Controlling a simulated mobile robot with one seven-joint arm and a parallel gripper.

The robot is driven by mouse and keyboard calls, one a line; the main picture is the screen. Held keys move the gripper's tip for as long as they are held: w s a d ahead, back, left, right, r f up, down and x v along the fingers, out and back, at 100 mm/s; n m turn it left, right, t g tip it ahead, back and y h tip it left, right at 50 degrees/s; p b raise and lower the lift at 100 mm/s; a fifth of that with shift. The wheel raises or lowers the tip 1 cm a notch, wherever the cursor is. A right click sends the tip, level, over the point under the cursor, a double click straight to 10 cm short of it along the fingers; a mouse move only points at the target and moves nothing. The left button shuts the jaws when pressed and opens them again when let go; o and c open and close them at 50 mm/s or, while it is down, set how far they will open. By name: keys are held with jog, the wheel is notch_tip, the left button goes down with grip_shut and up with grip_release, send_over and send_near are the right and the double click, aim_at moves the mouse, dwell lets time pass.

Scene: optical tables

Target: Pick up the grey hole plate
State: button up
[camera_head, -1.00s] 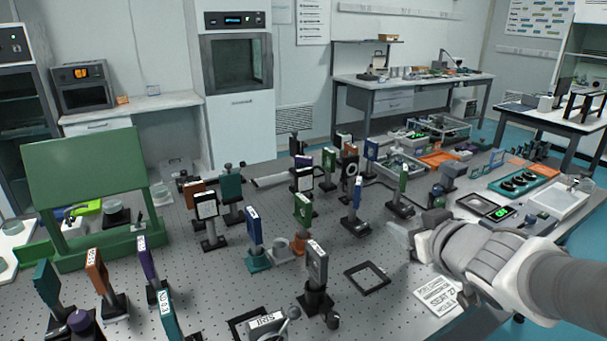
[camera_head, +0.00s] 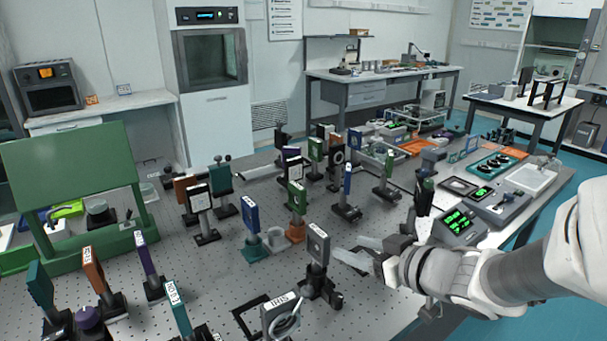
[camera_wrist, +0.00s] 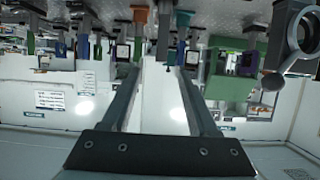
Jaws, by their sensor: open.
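The grey hole plate (camera_head: 318,244) stands upright on a black post and base near the middle front of the perforated table in the head view. It has a small dark hole and a light label on its edge. My gripper (camera_head: 345,246) is just to its right, at about plate height, with its pale fingers apart and pointing toward it. The fingers look empty. In the wrist view the scene is upside down and my open gripper (camera_wrist: 160,68) shows a gap between its fingers. I cannot tell there whether the narrow dark post between them belongs to the plate.
A plate labelled IRIS (camera_head: 281,316) stands close in front. A blue plate (camera_head: 251,214) and an orange-based green plate (camera_head: 297,198) stand behind left. A green board (camera_head: 75,170) stands at left.

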aim_at(328, 241)
jog(key=b+x, duration=0.1)
jog(key=x, duration=0.8)
jog(key=shift+s+b, duration=0.1)
jog(key=shift+b, duration=0.2)
jog(key=b+x, duration=0.1)
jog(key=x, duration=0.5)
jog(key=shift+a, duration=0.25)
grip_shut()
